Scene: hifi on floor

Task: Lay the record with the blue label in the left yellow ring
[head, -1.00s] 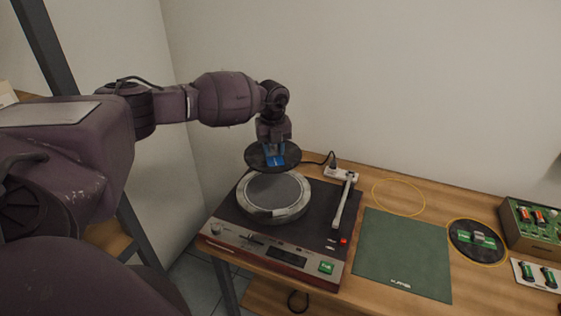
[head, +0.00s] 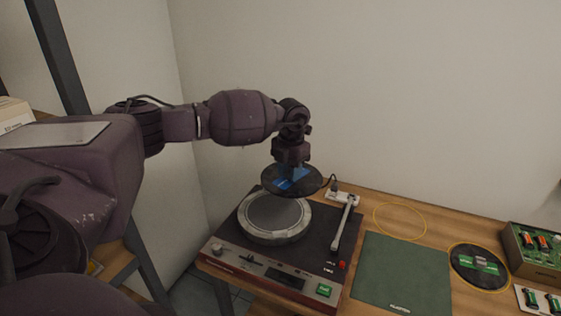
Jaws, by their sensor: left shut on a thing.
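My left gripper (head: 292,172) is shut on the record with the blue label (head: 310,184). It holds the black disc, slightly tilted, above the back right part of the turntable platter (head: 270,218). The left yellow ring (head: 399,222) is a thin empty outline on the wooden table, to the right of the tonearm (head: 346,220). A right yellow ring (head: 451,262) surrounds a black record with a green label (head: 480,263). My right gripper is not in view.
The turntable (head: 240,262) has its tonearm on the right side. A green mat (head: 402,275) lies flat in front of the empty ring. A power strip (head: 343,197) stands behind the turntable.

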